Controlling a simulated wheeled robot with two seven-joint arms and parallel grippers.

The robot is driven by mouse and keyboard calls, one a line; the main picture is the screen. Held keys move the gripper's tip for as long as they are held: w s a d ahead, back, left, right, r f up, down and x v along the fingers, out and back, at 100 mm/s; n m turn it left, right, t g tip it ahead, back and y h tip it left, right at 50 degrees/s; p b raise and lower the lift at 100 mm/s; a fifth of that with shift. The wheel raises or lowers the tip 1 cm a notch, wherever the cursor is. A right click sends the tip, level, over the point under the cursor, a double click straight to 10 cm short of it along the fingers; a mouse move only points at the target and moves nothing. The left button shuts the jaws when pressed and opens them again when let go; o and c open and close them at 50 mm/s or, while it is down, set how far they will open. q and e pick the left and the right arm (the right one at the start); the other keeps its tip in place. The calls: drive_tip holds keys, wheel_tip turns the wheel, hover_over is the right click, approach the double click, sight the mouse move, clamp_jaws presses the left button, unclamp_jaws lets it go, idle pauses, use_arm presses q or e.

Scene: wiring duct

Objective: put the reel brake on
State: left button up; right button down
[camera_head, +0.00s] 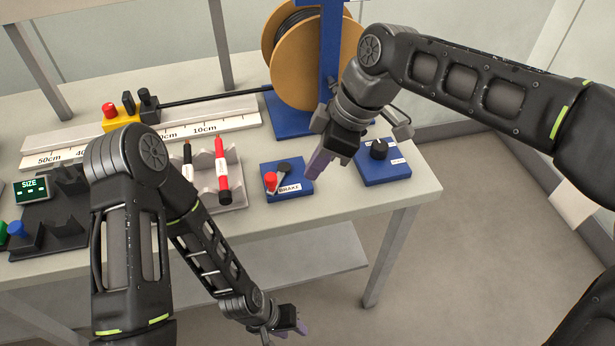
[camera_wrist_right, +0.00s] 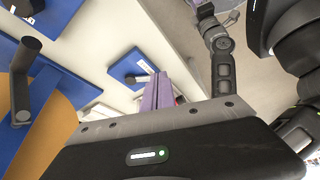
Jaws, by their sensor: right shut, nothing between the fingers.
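The reel brake is a blue block (camera_head: 294,188) labelled BRAKE near the table's front edge. Its lever has a red knob (camera_head: 270,181) at the left and a dark round end (camera_head: 284,168) at the upper right. My right gripper (camera_head: 318,163), with purple fingers, is shut and empty above and to the right of the block, apart from the lever. Its fingers also show in the right wrist view (camera_wrist_right: 158,93), with a bit of red partly hidden behind them. My left gripper (camera_head: 290,326) hangs low in front of the table; its opening is unclear.
The cable reel (camera_head: 290,65) on its blue stand is behind the brake. A blue dial box (camera_head: 383,168) stands to the right. A holder with a red marker (camera_head: 222,165) is to the left. A ruler rail (camera_head: 228,112) and a SIZE display (camera_head: 31,188) lie farther left.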

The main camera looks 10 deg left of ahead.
drive_tip(key=shift+v, duration=1.95)
drive_tip(key=shift+s+d, duration=0.15)
drive_tip(key=shift+f, duration=0.1)
